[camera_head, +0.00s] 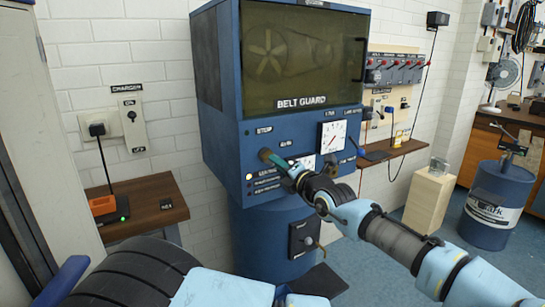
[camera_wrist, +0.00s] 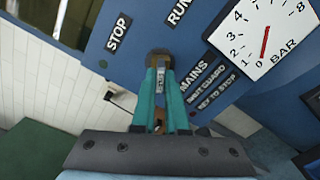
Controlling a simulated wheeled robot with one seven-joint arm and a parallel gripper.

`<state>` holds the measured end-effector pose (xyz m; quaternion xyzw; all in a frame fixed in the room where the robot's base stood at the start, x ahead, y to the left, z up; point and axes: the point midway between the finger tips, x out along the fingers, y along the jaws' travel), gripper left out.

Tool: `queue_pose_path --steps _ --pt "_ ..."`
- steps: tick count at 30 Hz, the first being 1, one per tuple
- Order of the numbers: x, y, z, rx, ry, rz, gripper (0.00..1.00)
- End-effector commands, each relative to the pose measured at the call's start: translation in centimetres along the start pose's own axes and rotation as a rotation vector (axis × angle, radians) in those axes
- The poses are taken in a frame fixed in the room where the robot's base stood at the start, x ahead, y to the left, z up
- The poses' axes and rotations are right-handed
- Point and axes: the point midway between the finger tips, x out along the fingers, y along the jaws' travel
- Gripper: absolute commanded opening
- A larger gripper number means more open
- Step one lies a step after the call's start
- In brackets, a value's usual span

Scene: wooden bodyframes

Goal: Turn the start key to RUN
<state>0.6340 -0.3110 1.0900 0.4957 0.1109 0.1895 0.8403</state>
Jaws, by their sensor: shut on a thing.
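The start key (camera_head: 265,154) is on the blue machine's front panel, below the BELT GUARD window. In the wrist view the brownish key (camera_wrist: 158,58) sits between the STOP label (camera_wrist: 119,32) and the RUN label (camera_wrist: 179,12). My gripper (camera_head: 275,160) reaches it from the lower right. In the wrist view its teal fingers (camera_wrist: 160,78) are closed on the key. The fingertips hide part of the key, and I cannot tell which label it points to.
A pressure gauge (camera_wrist: 264,36) right of the key reads near 0 BAR. A pale lamp (camera_head: 249,177) glows on the panel's lower left. The belt guard (camera_head: 300,55) looks shut. A wooden side table (camera_head: 150,205) stands left, a pale wooden block (camera_head: 427,202) right.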

Motion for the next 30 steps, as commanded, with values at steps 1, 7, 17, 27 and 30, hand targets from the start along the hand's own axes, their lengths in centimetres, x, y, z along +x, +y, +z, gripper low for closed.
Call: queue_pose_path --steps 1,7,17,27,30 --pt "-0.01 0.11 0.08 0.028 0.002 -0.004 0.0" --pt "-0.04 0.09 0.1 0.227 0.002 -0.006 0.0" --pt "-0.02 -0.07 -0.02 0.301 0.0 -0.002 0.42" --pt "-0.12 -0.11 -0.02 0.298 0.0 -0.002 0.47" --pt "-0.56 -0.27 -0.03 0.296 -0.002 -0.003 0.47"
